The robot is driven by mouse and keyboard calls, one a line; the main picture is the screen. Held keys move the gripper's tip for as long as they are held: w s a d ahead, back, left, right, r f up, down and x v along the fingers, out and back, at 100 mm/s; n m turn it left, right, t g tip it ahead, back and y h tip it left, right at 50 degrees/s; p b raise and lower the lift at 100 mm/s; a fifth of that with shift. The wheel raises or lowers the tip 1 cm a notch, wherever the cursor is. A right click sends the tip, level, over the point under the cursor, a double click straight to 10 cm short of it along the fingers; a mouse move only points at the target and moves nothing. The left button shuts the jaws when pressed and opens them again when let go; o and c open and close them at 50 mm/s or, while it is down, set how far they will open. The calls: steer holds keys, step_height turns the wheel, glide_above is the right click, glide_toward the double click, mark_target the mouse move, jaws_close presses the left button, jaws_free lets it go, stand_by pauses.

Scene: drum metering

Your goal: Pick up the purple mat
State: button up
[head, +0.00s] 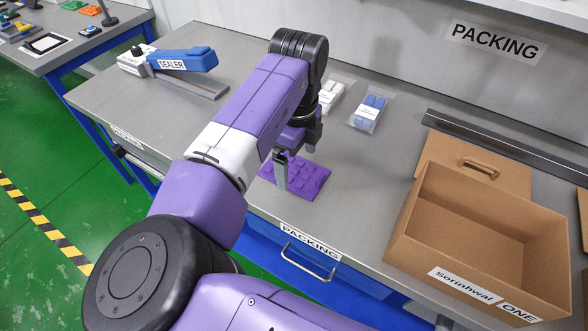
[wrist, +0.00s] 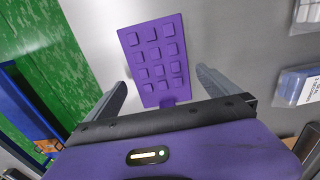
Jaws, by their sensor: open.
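The purple mat (head: 311,184) lies flat on the grey packing table near its front edge. It is a rectangle with rows of raised square pads. In the wrist view the mat (wrist: 157,60) shows between and beyond my fingers, with a small tab on its near end. My gripper (head: 296,165) is open and points down over the mat's left part in the head view. In the wrist view the gripper's two fingers (wrist: 162,82) stand wide apart on either side of the mat, with nothing held. The fingertips' exact height above the table cannot be told.
Behind the mat are bags of white parts (head: 330,95) and blue parts (head: 371,112). An open cardboard box (head: 410,215) stands right. A blue sealer (head: 185,61) sits back left. A blue drawer (head: 275,245) is below the front edge. The table right of the mat is clear.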

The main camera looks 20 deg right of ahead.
mark_target(298, 172)
steer(key=shift+f, duration=1.1)
steer(key=c, duration=1.3)
steer(key=shift+r, duration=0.1)
step_height(298, 172, up, 20)
